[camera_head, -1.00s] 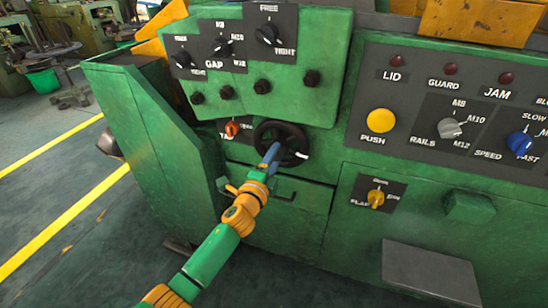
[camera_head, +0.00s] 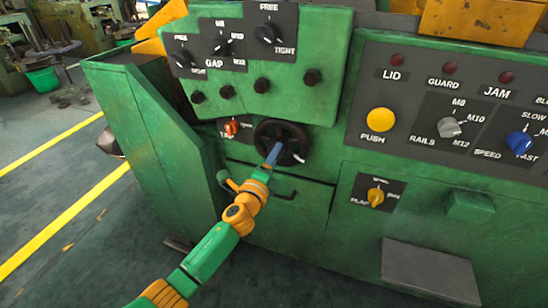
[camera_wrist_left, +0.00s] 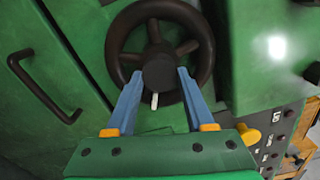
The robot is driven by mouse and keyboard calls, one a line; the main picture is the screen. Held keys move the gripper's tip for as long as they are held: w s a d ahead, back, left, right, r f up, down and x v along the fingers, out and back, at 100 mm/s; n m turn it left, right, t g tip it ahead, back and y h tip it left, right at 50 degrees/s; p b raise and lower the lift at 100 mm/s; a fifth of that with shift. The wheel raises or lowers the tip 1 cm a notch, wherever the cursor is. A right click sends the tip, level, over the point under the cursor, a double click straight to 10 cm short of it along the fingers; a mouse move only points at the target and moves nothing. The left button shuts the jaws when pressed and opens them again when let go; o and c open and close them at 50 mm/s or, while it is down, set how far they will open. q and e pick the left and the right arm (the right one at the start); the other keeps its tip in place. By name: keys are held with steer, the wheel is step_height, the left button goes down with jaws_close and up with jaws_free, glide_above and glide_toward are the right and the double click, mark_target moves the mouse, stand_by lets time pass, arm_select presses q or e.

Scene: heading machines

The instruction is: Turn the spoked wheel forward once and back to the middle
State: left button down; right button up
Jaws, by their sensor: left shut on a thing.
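The spoked wheel (camera_head: 291,134) is dark and sits on the green machine front, below a row of black knobs. It has a pale mark at its lower right in the head view. My left gripper (camera_head: 275,151) comes up from below with its blue fingers at the wheel's middle. In the left wrist view the spoked wheel (camera_wrist_left: 205,45) shows rim, spokes and a round hub. The left gripper (camera_wrist_left: 157,76) is shut on this hub, one finger on each side. The pale mark points down between the fingers there. My right gripper is not in view.
An orange knob (camera_head: 232,127) is just left of the wheel. A dark drawer-type handle (camera_head: 286,196) sticks out below it. A green side cabinet (camera_head: 150,150) stands left of my forearm. A panel with a yellow push button (camera_head: 380,120) is at right.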

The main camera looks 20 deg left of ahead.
arm_select(q)
steer(key=shift+c, duration=1.3)
jaws_free()
steer(key=s+p, duration=0.1)
steer(key=s, duration=0.6)
steer(key=shift+a, duration=0.1)
